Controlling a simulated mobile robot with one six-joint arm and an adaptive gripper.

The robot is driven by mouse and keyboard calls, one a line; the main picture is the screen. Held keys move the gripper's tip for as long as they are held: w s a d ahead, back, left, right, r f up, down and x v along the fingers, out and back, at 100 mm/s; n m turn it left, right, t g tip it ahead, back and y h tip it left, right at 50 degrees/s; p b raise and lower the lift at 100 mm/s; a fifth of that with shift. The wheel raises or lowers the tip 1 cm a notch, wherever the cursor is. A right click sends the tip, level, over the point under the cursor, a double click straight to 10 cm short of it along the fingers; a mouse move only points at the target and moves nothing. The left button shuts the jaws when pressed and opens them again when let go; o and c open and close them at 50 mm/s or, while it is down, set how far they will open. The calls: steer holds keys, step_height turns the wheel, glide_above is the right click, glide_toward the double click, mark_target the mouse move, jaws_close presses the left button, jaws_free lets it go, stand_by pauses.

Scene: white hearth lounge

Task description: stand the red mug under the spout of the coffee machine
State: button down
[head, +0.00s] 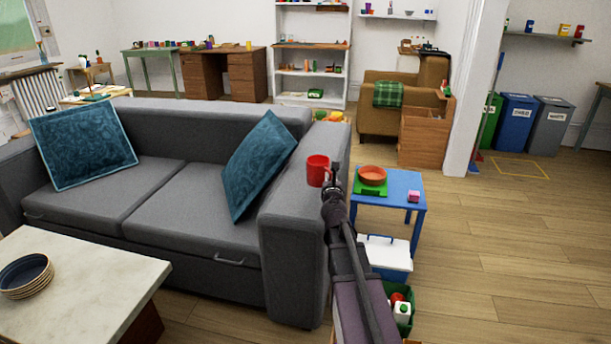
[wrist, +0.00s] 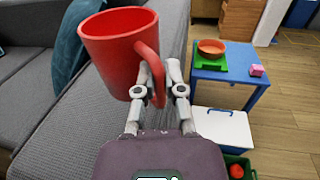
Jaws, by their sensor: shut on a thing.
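The red mug (head: 318,170) is upright in my gripper, beside the right arm of the grey sofa in the head view. My gripper (wrist: 160,92) is shut on the mug's handle, which faces toward me in the wrist view. The body of the mug (wrist: 112,50) hangs to the left of the fingers. It is held in the air and looks level.
The grey sofa (head: 190,190) fills the left. A blue side table (head: 408,197) with an orange bowl (head: 372,174) stands right of my gripper. A white-lidded box (head: 388,255) is below. Open wooden floor (head: 520,260) lies to the right.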

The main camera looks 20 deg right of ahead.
steer(key=s+d+r+m+g+h+p, duration=0.1)
steer(key=s+d+r+m+h+p, duration=0.1)
steer(key=s+d+r+p, duration=0.4)
steer(key=s+d+r+m+g+h+p, duration=0.2)
steer(key=s+d+r+p, duration=0.4)
steer(key=d+r+p, duration=0.6)
steer(key=d+h, duration=0.1)
steer(key=d, duration=0.4)
steer(key=shift+s+r, duration=0.2)
steer(key=shift+r, duration=0.15)
steer(key=shift+d, duration=0.15)
